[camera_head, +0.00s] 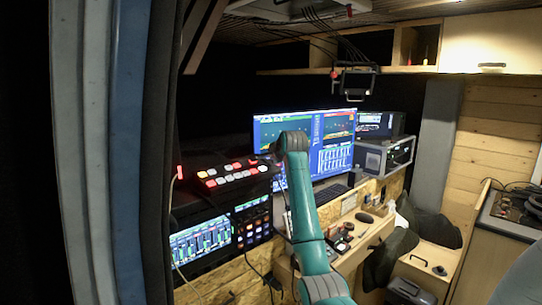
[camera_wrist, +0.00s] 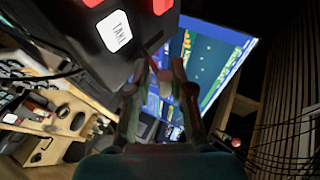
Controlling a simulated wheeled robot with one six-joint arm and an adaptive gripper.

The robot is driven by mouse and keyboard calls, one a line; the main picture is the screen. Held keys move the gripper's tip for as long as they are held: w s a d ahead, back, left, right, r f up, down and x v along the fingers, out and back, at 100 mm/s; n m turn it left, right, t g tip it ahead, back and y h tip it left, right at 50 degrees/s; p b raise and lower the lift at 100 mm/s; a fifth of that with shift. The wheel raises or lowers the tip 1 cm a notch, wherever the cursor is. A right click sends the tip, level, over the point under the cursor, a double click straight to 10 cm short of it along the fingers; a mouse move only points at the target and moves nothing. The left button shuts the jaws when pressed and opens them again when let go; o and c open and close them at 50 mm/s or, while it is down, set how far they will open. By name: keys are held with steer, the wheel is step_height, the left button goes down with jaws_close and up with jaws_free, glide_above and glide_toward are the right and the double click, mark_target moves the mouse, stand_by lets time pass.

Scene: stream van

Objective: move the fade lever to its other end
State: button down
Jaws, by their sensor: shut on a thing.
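The black switcher panel (camera_head: 228,172) has rows of red and white lit buttons and stands left of the large monitor in the head view. Its corner, with a white TAKE button (camera_wrist: 115,31), fills the upper left of the wrist view. My gripper (camera_wrist: 162,70) is at the edge of this panel. Its two fingers are closed on a small pale, reddish piece, which I take to be the fade lever (camera_wrist: 165,86). In the head view my arm hides the lever.
The large monitor (camera_head: 325,130) stands close behind my gripper. An audio mixer screen (camera_head: 201,240) sits below the panel. A wooden desk (camera_head: 375,228) with small controls lies to the right. A dark lamp-like fixture (camera_head: 356,82) hangs above. The van's door frame is at the left.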

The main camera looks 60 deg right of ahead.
steer(key=shift+s+a+f+m+t+h, duration=0.15)
steer(key=shift+s+m+t+h, duration=0.2)
steer(key=shift+t, duration=0.35)
steer(key=shift+w, duration=0.1)
steer(key=c, duration=1)
jaws_free()
steer(key=shift+c, duration=0.2)
steer(key=shift+f, duration=0.15)
